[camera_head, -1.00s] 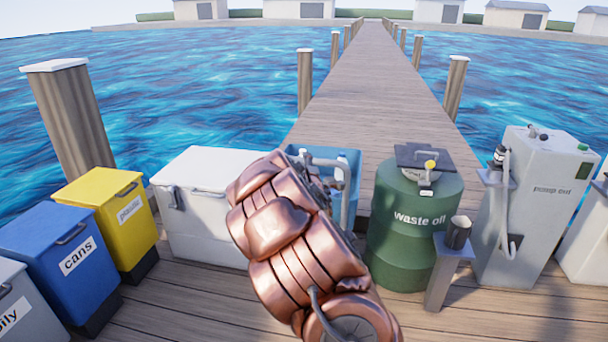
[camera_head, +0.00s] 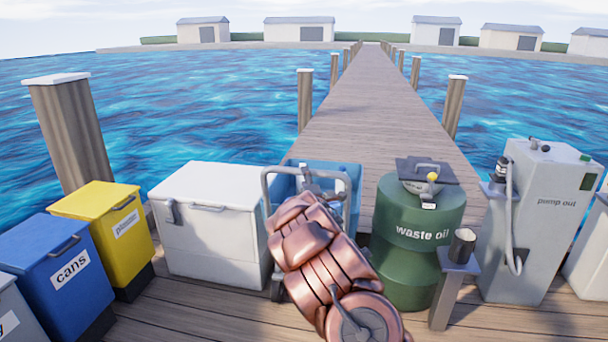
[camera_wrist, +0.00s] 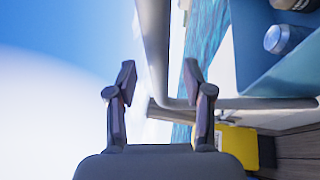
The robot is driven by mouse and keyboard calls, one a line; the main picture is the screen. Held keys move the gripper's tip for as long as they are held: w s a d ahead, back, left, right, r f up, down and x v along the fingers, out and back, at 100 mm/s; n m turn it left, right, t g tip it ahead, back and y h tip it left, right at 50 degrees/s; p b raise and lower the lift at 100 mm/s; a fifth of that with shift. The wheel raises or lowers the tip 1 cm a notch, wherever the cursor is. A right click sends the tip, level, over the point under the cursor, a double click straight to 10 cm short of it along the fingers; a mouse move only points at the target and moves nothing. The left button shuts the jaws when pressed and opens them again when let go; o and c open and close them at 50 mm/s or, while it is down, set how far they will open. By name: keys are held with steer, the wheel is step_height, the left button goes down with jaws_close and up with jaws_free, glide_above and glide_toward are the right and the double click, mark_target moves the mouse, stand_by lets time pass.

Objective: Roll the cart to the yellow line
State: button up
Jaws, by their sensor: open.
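The cart is a blue tub (camera_head: 340,203) with a grey tubular handle (camera_head: 266,190) and a dark wheel (camera_head: 277,288), standing on the deck behind my arm. My gripper (camera_head: 308,184) is at the handle in the head view, mostly hidden by my copper wrist. In the wrist view my gripper (camera_wrist: 160,85) has its two fingers apart with nothing held. The grey handle tube (camera_wrist: 153,45) runs between and past the fingertips there; I cannot tell whether they touch. The tub (camera_wrist: 280,70) with cylindrical items shows at the right. No yellow line is visible.
A white chest (camera_head: 210,225) stands left of the cart and a green waste-oil drum (camera_head: 415,245) right of it. Yellow (camera_head: 115,230) and blue (camera_head: 62,265) bins are farther left. A post with a cup (camera_head: 455,280) and a pump-out unit (camera_head: 535,225) stand right. The pier (camera_head: 375,120) extends beyond.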

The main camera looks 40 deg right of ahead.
steer(key=shift+x, duration=1.85)
steer(key=shift+c, duration=0.4)
jaws_close()
